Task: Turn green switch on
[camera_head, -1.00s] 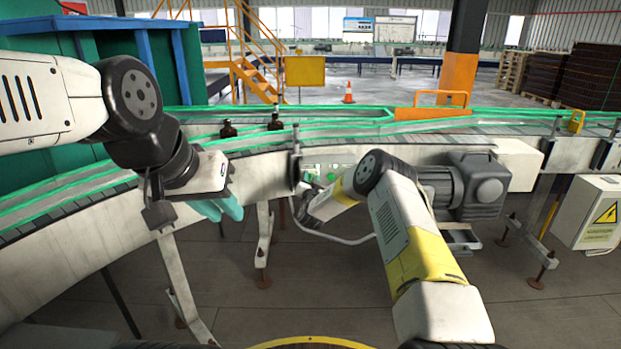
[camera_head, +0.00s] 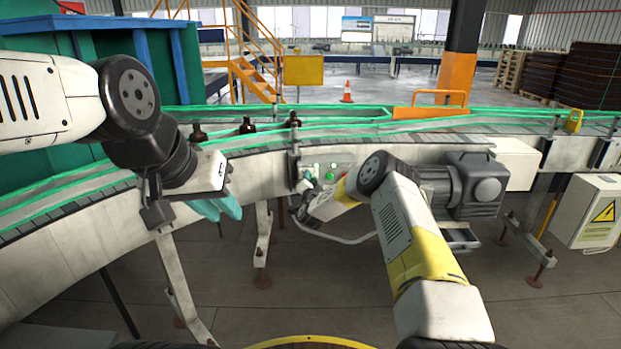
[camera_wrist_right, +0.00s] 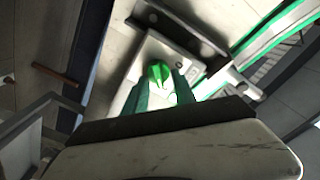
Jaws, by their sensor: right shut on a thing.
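The green switch (camera_wrist_right: 160,73) is a bright green knob on a pale control panel (camera_wrist_right: 190,72). It sits between the fingertips of my right gripper (camera_wrist_right: 159,84), which is shut on it. Whether the knob is turned is not clear. My left gripper (camera_head: 218,207), with pale teal fingers, hangs in front of the conveyor at the left, away from the panel. Its opening is not clear.
The conveyor (camera_head: 400,150) with green rails runs across the view. A grey motor (camera_head: 478,188) juts out right of the panel. A white box with a yellow warning sign (camera_head: 604,212) stands far right.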

